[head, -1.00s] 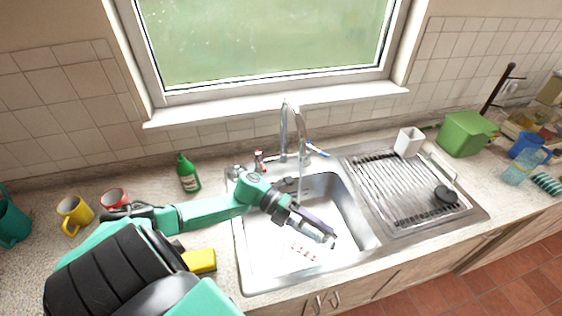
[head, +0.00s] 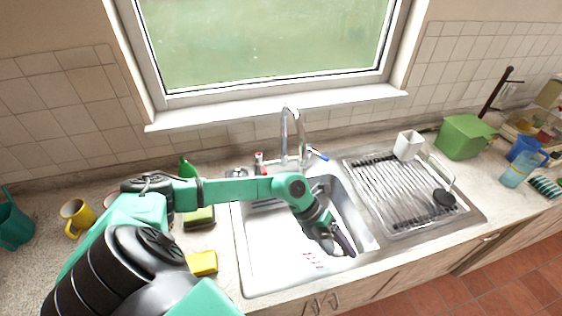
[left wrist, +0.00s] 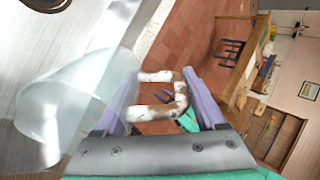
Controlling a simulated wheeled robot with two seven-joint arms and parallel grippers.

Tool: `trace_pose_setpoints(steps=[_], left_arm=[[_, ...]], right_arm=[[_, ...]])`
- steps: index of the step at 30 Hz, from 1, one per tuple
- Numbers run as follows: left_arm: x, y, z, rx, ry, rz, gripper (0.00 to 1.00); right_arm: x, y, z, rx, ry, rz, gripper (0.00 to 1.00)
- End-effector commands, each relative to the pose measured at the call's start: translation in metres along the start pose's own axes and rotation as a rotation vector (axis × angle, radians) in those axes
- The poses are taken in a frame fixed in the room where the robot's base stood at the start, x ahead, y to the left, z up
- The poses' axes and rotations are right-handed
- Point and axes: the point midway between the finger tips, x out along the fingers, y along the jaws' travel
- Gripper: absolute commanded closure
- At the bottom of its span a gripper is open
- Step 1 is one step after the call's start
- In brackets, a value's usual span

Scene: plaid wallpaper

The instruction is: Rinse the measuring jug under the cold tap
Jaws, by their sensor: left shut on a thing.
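The measuring jug (head: 312,262) is clear, with red marks, and hard to make out against the sink (head: 262,262). In the left wrist view, its see-through body (left wrist: 65,105) lies tilted at the left, and its pale handle (left wrist: 160,112) is between my purple fingers. My left gripper (head: 343,243) is shut on this handle, over the right front part of the basin; it also shows in the left wrist view (left wrist: 163,98). The tap (head: 285,130) stands behind the basin, with a blue lever (head: 318,154) at its right. I cannot tell whether water runs. My right gripper is not in view.
A ribbed drainer (head: 395,190) right of the basin holds a white cup (head: 408,145) and a dark round thing (head: 444,198). A green tub (head: 464,137) stands farther right. A yellow sponge (head: 203,263) and yellow mug (head: 76,217) are on the left counter.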

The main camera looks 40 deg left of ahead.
Motion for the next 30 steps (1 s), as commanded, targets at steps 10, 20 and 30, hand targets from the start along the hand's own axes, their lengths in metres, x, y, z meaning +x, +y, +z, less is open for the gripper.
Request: trace_pose_setpoints(steps=[10, 20, 30], left_arm=[[0.038, -0.025, 0.0, 0.012, 0.0, 0.388, 1.0], [0.076, -0.015, -0.001, 0.004, 0.001, 0.709, 1.0], [0.077, -0.016, -0.001, 0.001, 0.003, 0.762, 1.0]], right_arm=[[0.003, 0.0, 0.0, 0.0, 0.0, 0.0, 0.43], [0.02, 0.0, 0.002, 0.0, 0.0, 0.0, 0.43], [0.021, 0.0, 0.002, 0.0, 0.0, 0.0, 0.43]])
